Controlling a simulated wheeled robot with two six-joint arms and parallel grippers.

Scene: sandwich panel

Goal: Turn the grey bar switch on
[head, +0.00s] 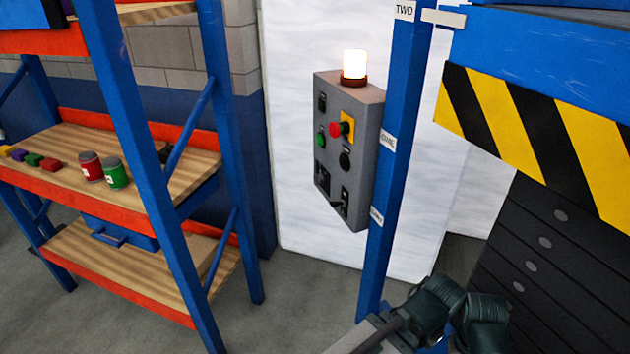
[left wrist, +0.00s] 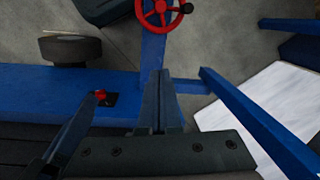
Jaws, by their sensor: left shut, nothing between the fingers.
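The grey control panel (head: 345,150) hangs by the white wall, behind a blue post, with a lit lamp (head: 354,66) on top. Its face carries a red knob on a yellow plate (head: 348,127), a green button (head: 320,139), a black knob (head: 345,159) and small dark switches. Two dark switch fittings sit low on the face, one at the left (head: 322,178) and one at the right (head: 344,198); I cannot tell which is the grey bar switch or its position. My left gripper (left wrist: 159,76) is shut and empty in the left wrist view, away from the panel. My right gripper is not in view.
The blue post (head: 399,110) stands close to the panel's right side. A shelf rack (head: 150,190) with cans and blocks stands at left. A striped barrier (head: 540,130) and dark stacked slabs (head: 530,240) fill the right. A red handwheel (left wrist: 160,10) shows in the left wrist view.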

